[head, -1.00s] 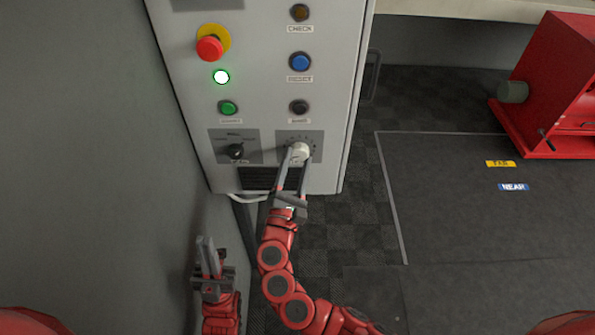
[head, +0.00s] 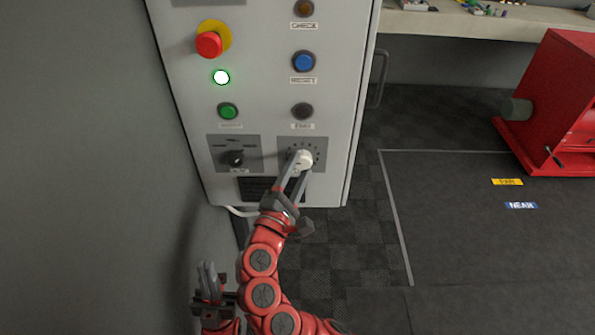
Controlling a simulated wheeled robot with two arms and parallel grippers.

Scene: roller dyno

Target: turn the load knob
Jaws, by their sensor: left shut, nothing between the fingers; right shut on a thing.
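The load knob (head: 305,158) is a pale round knob on a dark scale plate at the lower right of the grey control cabinet (head: 270,60). My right gripper (head: 299,161) reaches up to it from below and is shut on it, its fingers along the knob's sides. The fingers and wrist lean to the right. The fingers cover part of the knob and the lower part of its plate. My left gripper (head: 206,270) is shut and empty at the lower left, beside the wall and below the cabinet, apart from everything.
A black selector knob (head: 234,158) sits left of the load knob. Above are a green button (head: 228,111), a lit lamp (head: 221,78), a red emergency stop (head: 209,44) and a blue button (head: 303,62). A red machine (head: 560,105) stands at right; floor between is clear.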

